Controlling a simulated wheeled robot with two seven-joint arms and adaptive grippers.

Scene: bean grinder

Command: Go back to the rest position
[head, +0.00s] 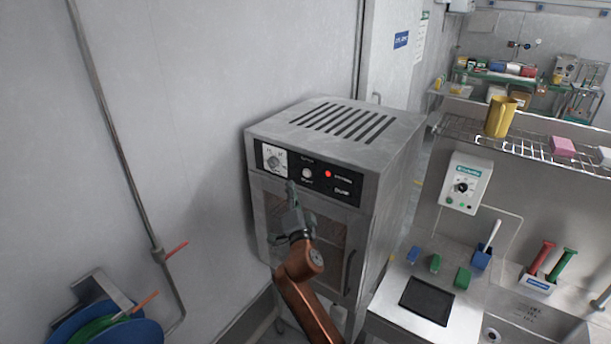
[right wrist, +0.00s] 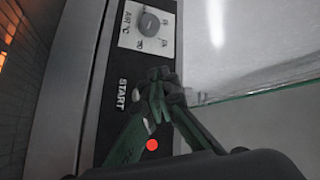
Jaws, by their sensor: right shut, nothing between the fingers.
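A steel oven-like machine (head: 340,135) stands against the wall in the head view. Its black control panel (head: 348,187) has a dial (head: 274,160), a pale round button (head: 306,173) and a lit red light (head: 328,174). My right gripper (head: 291,188) is shut and empty in front of the panel's lower edge. In the right wrist view its fingertips (right wrist: 160,76) meet over the panel, between the dial (right wrist: 150,24) and the red light (right wrist: 152,145), beside the word START. The fingers hide part of the panel; I cannot tell whether they touch it. My left gripper is not in view.
A counter with a black pad (head: 427,300), several small coloured blocks and a sink (head: 535,318) is at the right. A wire shelf above holds a yellow jug (head: 500,117). A blue hose reel (head: 110,330) is at lower left, near the wall pipe.

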